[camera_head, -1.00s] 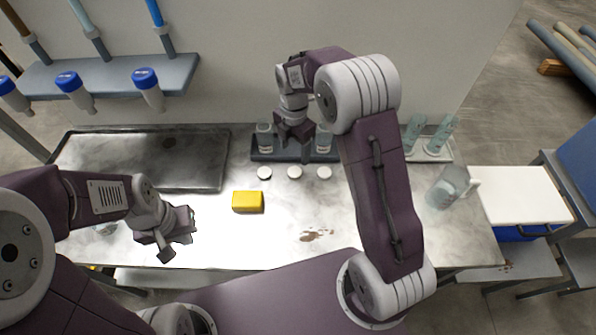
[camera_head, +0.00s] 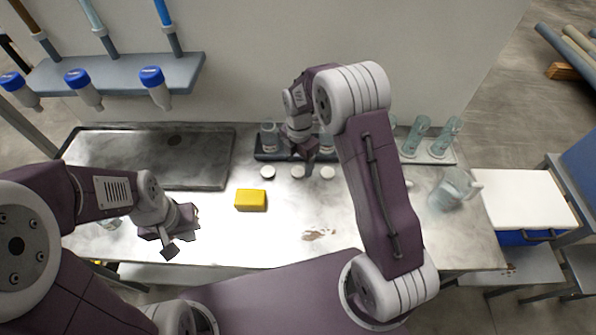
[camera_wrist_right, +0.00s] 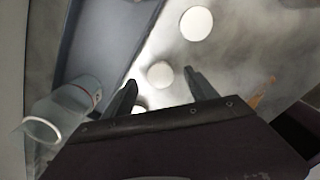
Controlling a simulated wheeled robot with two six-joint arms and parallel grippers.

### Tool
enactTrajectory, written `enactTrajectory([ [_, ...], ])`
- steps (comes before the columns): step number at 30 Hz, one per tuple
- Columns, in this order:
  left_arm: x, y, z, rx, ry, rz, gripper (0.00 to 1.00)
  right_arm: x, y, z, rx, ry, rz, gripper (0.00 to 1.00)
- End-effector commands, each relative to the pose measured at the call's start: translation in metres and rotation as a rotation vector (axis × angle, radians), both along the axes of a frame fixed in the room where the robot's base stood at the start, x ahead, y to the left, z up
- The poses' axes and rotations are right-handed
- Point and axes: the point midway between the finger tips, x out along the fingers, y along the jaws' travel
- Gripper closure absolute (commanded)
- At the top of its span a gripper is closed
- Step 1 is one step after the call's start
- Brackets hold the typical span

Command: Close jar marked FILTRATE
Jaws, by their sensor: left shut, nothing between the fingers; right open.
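Clear jars stand in a dark tray (camera_head: 262,155) at the back of the table. One jar (camera_head: 270,138) shows left of my right gripper, another (camera_head: 326,145) right of it, partly hidden by my arm. I cannot read any FILTRATE mark. Three white lids lie in a row in front of the tray: left (camera_head: 267,172), middle (camera_head: 297,171) and right (camera_head: 327,172). My right gripper (camera_head: 306,168) is open, pointing down over the middle lid. The right wrist view shows a lid (camera_wrist_right: 160,74) between the open fingertips (camera_wrist_right: 160,88) and an open jar (camera_wrist_right: 62,110). My left gripper (camera_head: 172,243) is shut and empty at the front left.
A yellow sponge (camera_head: 251,200) lies at mid-table. A large grey tray (camera_head: 215,160) is at the back left. A clear jug (camera_head: 452,190) and upturned glassware (camera_head: 440,140) stand on the right. A brown stain (camera_head: 318,234) marks the front. Blue-capped bottles (camera_head: 155,85) hang by the wall shelf.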

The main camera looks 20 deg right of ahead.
Motion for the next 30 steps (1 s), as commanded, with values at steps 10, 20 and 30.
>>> enactTrajectory([
  [10,0.0,0.0,0.002,0.0,0.0,0.0,1.0,-0.001,0.0,-0.029,0.0,0.0,0.0,0.33],
  [20,0.0,0.0,0.002,0.0,0.0,0.0,1.0,-0.001,0.0,-0.029,0.0,-0.001,0.0,0.61],
  [30,0.0,0.0,0.002,0.0,0.0,0.0,1.0,-0.001,0.0,-0.029,0.0,0.0,0.0,0.95],
])
